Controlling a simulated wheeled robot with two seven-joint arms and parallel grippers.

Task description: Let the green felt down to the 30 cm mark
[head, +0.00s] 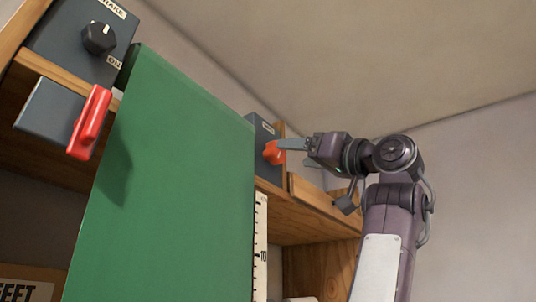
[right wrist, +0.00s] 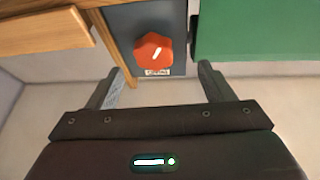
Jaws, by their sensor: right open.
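The green felt (head: 170,180) hangs as a wide sheet beside a white ruler (head: 260,245) with a 10 mark; its lower edge is out of frame in the head view. It also shows in the right wrist view (right wrist: 250,30). A red-orange knob (right wrist: 154,53) sits on a grey box between my right gripper's spread fingers in the right wrist view, apart from both. In the head view my right gripper (head: 285,146) reaches in from the right to this knob (head: 272,153). My right gripper is open and empty. My left gripper is out of view.
A grey box with a black knob (head: 99,38), lettered BRAKE and ON, is at upper left. A red handle (head: 90,122) sticks out below it. A wooden shelf (head: 310,222) runs behind the felt. The upper right is clear up to the wall and ceiling.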

